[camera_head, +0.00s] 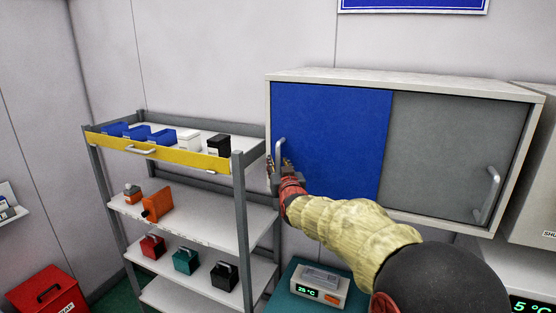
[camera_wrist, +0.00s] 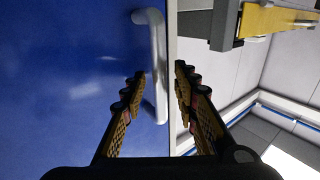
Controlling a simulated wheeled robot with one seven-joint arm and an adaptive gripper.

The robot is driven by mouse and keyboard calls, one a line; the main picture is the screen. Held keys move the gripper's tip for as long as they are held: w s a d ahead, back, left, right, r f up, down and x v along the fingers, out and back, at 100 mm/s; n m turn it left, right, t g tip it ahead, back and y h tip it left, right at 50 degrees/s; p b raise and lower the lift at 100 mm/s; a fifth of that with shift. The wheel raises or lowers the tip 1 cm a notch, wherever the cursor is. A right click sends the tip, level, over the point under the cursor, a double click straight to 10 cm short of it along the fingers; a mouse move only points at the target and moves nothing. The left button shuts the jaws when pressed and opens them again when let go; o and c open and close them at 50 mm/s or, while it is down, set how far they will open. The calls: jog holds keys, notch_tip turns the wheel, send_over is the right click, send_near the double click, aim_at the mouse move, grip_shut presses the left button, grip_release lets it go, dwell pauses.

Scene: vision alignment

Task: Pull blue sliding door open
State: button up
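The blue sliding door (camera_head: 335,135) covers the left half of a white wall cabinet (camera_head: 400,82). Its light grey vertical handle (camera_head: 281,149) is at the door's left edge. In the wrist view the blue door (camera_wrist: 60,80) fills the left side, with the handle (camera_wrist: 160,70) near its edge. My gripper (camera_head: 281,163) is at the lower part of the handle. In the wrist view my gripper (camera_wrist: 160,76) has its two fingers apart, one on each side of the handle, with gaps showing. Whether a finger touches the handle cannot be told.
A grey door (camera_head: 455,150) with its own handle (camera_head: 487,195) covers the cabinet's right half. A shelf rack (camera_head: 239,195) with a yellow-fronted tray (camera_head: 190,153) and several small boxes stands close on the left. A device (camera_head: 318,285) with a display sits below the cabinet.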

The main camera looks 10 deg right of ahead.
jog(key=shift+w, duration=0.6)
jog(key=c, duration=0.3)
jog(key=c, duration=0.4)
grip_shut()
